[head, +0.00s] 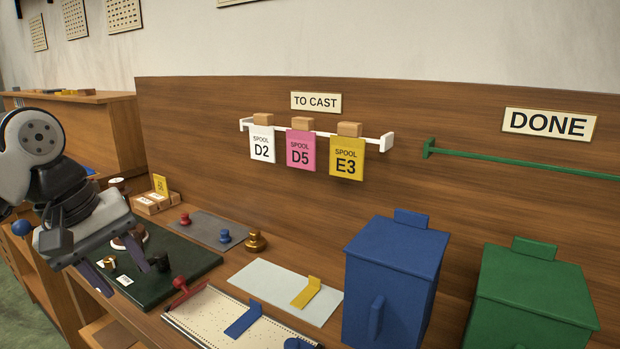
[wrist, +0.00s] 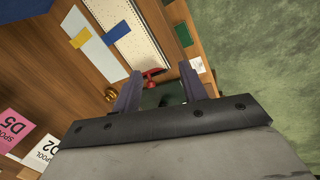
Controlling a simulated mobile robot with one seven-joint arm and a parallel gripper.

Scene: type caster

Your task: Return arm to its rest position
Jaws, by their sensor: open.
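My arm (head: 62,190) is at the left of the head view, bent down over the bench. My gripper (head: 124,276) is above the dark green board (head: 190,262), with its fingers pointing down. In the wrist view my gripper (wrist: 160,88) has its two fingers spread apart, with nothing between them. Beyond the gap, part of the green board (wrist: 165,97) and a red-handled piece (wrist: 153,74) show. From these views I cannot tell how far the fingertips are above the board.
A perforated plate (head: 220,325) and pale plate (head: 270,285) lie right of the board. Blue (head: 395,275) and green (head: 530,300) bins stand further right. Spool cards D2 (head: 262,145), D5 (head: 301,151) and E3 (head: 347,160) hang on a white rail. The green rail (head: 500,157) is empty.

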